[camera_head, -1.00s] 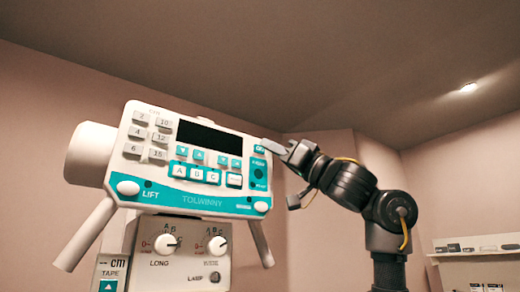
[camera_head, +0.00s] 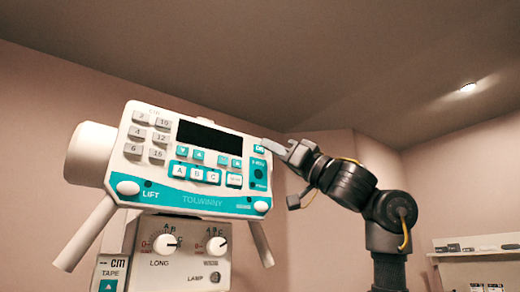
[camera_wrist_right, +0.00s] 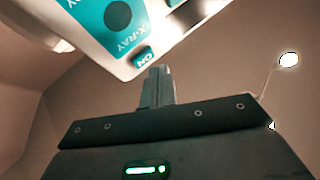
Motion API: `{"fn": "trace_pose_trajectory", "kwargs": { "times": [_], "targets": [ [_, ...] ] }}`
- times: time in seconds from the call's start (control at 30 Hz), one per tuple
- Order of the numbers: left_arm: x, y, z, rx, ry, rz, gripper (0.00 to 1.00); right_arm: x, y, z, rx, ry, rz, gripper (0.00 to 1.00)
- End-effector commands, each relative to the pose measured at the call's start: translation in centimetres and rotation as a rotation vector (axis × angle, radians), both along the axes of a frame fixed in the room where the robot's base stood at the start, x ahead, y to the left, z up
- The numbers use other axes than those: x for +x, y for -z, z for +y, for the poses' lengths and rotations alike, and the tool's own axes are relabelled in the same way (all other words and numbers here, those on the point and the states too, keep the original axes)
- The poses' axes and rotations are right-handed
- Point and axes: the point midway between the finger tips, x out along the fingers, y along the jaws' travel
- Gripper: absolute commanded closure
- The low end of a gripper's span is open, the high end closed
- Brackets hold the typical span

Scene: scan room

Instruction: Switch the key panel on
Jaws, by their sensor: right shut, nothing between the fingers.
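The key panel (camera_head: 215,133) is a white and teal console with grey and teal keys and a dark, blank display (camera_head: 209,138). Its teal ON key (camera_head: 259,149) is at the upper right corner; the ON key (camera_wrist_right: 144,57) also shows in the right wrist view, beside the X-RAY label. My right gripper (camera_head: 270,145) is shut and empty, its fingertips close to the ON key from the right. In the right wrist view the right gripper (camera_wrist_right: 156,75) points at that key; I cannot tell whether it touches. My left gripper is not in view.
Below the panel is a white box with two knobs, LONG (camera_head: 167,243) and WIDE (camera_head: 216,245), and a LAMP button (camera_head: 214,278). White handles (camera_head: 85,234) stick out below the panel. A shelf (camera_head: 478,254) with small items is at the far right.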

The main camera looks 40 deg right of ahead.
Motion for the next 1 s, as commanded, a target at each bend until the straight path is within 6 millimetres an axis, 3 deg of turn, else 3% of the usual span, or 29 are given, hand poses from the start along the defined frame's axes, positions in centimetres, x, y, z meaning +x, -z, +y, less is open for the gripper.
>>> {"fn": "trace_pose_trajectory", "kwargs": {
  "times": [1.0],
  "targets": [
    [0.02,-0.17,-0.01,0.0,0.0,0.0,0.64,0.87,0.0,0.01,0.0,0.0,0.0,1.0]
  ]
}}
